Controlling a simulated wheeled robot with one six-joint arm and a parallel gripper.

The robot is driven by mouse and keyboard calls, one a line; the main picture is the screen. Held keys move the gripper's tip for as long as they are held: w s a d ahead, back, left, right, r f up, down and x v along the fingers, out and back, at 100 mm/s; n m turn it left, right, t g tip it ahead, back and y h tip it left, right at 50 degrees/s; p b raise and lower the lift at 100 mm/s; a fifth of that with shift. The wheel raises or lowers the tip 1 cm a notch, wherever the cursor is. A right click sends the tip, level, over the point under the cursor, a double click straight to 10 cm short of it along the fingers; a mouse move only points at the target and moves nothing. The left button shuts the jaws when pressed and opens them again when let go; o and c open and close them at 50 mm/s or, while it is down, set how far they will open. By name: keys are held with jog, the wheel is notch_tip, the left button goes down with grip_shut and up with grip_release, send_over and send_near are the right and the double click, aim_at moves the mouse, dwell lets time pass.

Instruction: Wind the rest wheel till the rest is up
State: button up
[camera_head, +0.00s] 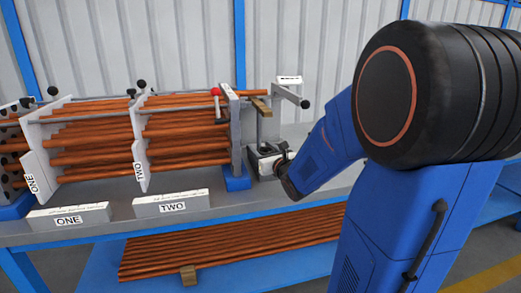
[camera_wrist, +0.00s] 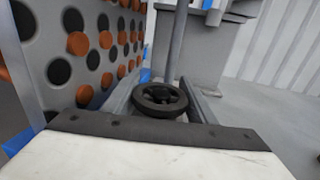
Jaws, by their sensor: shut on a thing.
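The rest wheel (camera_wrist: 160,98) is a small dark handwheel lying flat at the foot of a grey upright post, between two grey rails, in the wrist view. My gripper (camera_head: 280,163) is low at the right end of the tube bundle in the head view, shut on the wheel. A wooden-topped piece (camera_head: 261,106), which looks like the rest, stands above the gripper, close to the bundle's end plate. Whether it touches a tube I cannot tell.
The grey end plate (camera_wrist: 80,60) with dark holes and copper tube ends stands close on the left. A red-knobbed lever (camera_head: 216,92) is near the bundle. Spare tubes (camera_head: 230,243) lie below.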

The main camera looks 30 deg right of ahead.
dwell(0.4)
jog(key=o, duration=1.1)
jog(key=shift+c, duration=0.2)
